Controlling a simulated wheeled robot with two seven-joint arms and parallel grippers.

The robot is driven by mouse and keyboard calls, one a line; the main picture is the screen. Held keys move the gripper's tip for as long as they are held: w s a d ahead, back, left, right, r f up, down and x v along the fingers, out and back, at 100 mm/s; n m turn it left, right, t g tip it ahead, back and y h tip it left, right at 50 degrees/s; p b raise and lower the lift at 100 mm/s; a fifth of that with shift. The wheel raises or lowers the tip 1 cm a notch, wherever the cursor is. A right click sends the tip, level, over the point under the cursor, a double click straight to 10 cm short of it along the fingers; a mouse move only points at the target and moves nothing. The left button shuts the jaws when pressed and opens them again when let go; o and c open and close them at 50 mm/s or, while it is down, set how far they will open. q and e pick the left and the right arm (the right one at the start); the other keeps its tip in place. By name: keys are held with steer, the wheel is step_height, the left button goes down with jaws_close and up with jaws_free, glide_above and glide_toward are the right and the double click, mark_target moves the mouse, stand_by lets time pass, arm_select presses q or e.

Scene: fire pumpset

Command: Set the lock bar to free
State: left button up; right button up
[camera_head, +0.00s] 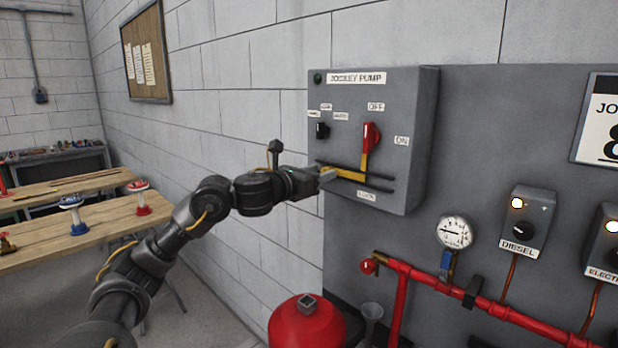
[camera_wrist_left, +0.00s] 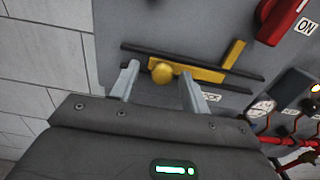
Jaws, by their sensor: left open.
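The lock bar is a yellow bar (camera_head: 350,174) between two dark rails, low on the front of the grey jockey pump box (camera_head: 410,120). Its upright yellow tab (camera_head: 364,161) reaches up to the red switch handle (camera_head: 371,136), which points up toward OFF. In the left wrist view the bar (camera_wrist_left: 203,73) carries a round yellow knob (camera_wrist_left: 163,74). My left gripper (camera_wrist_left: 160,80) is open, with its two fingers on either side of the knob; I cannot tell whether they touch it. A LOCK label (camera_head: 367,195) sits below the bar. My right gripper is not in view.
A red pressure vessel (camera_head: 306,325) and red piping (camera_head: 450,283) with a gauge (camera_head: 455,232) stand below and right of the box. Diesel (camera_head: 528,222) and electric control boxes are at right. Wooden benches (camera_head: 100,215) with valves stand at left.

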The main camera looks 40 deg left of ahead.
arm_select(q)
steer(key=s+b, duration=0.5)
steer(key=s, duration=0.5)
steer(key=shift+s+a, duration=0.25)
steer(key=shift+a, duration=0.15)
